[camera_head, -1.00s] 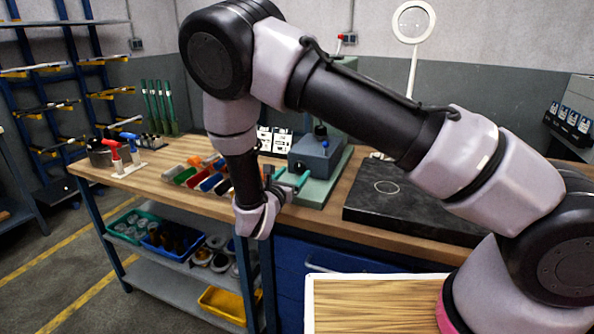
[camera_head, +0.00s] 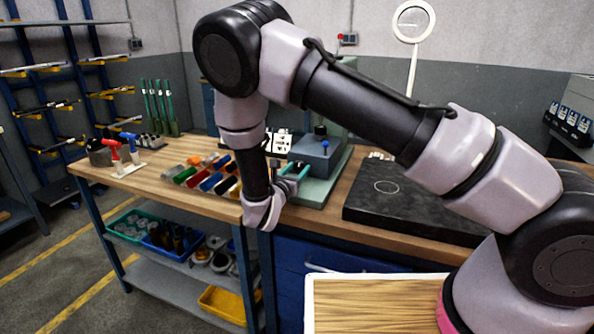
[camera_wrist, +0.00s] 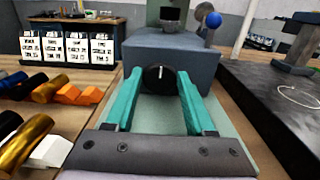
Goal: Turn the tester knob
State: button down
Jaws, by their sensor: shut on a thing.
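The tester (camera_head: 322,158) is a blue-grey block on a pale green base on the workbench, and it also shows in the wrist view (camera_wrist: 190,50). Its round black knob (camera_wrist: 154,82) faces me, with a white mark near the top pointing about upward. My gripper (camera_wrist: 159,78) has teal fingers on either side of the knob and is shut on it. In the head view my gripper (camera_head: 292,178) is in front of the tester, and the knob is hidden there.
A dark slab (camera_head: 420,208) lies right of the tester. A lever with a blue ball (camera_wrist: 213,20) rises from the tester.

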jog(key=shift+m, duration=0.3)
jog(key=m, duration=0.3)
jog(key=shift+d+m, duration=0.1)
jog(key=shift+m, duration=0.3)
jog(key=m, duration=0.3)
jog(key=shift+m, duration=0.3)
jog(key=m, duration=0.4)
jog(key=shift+d+f, duration=0.1)
jog(key=shift+f+m, duration=0.1)
jog(key=shift+m, duration=2)
jog(key=shift+c, duration=1.4)
grip_release()
jog(key=shift+s, duration=0.1)
